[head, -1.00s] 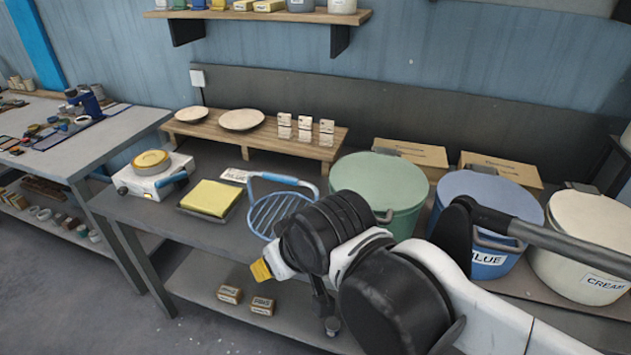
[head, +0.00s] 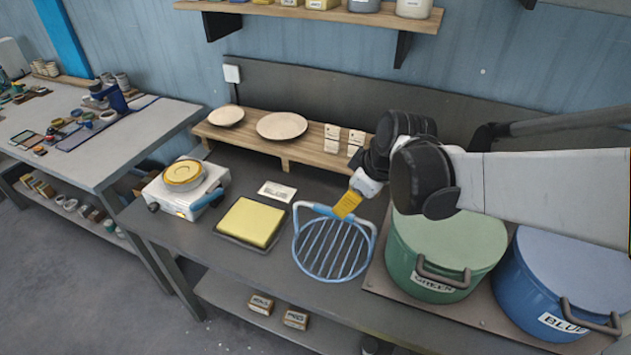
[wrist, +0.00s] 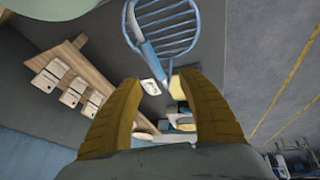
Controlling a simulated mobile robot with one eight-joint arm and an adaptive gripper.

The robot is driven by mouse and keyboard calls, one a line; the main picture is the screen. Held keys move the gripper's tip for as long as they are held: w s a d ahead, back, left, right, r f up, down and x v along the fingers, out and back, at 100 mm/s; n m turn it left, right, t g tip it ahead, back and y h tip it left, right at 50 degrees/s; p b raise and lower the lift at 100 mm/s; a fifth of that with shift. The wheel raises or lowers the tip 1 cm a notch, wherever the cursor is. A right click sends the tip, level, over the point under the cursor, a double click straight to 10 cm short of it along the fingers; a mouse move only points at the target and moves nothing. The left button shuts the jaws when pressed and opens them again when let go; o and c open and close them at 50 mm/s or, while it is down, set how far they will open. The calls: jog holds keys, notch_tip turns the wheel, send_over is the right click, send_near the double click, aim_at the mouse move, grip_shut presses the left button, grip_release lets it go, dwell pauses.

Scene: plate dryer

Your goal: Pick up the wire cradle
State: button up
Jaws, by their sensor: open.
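The wire cradle (head: 331,250) is a round blue rack with parallel bars and a raised blue handle at its back. It lies on the dark bench between a yellow pad and the green bucket. It also shows at the top of the wrist view (wrist: 165,28), with its handle pointing toward my fingers. My gripper (head: 346,206) has yellow fingers and is just above and beside the back right of the handle in the head view. In the wrist view my gripper (wrist: 158,85) is open, with nothing held between the fingers. Whether a finger touches the handle is unclear.
The green bucket (head: 440,255) and blue bucket (head: 575,285) stand to the right. The yellow pad (head: 251,222) and a hot plate (head: 190,190) are to the left. A low wooden riser (head: 255,143) with plates and small white pieces is behind. A white card (head: 277,191) lies near the cradle.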

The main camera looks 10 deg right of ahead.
aim_at(331, 211)
jog(key=w+f+b, duration=0.1)
jog(key=w+f, duration=0.1)
jog(key=f, duration=0.1)
jog(key=w+a+f+n+b, duration=0.1)
jog(key=w+f, duration=0.1)
jog(key=f, duration=0.2)
jog(key=w+f+n+b, duration=0.1)
jog(key=w+f, duration=0.2)
jog(key=f, duration=0.1)
jog(key=shift+a+f+y, duration=0.2)
jog(key=shift+a+y, duration=0.1)
jog(key=shift+f+b, duration=0.25)
jog(key=shift+b, duration=0.15)
grip_shut()
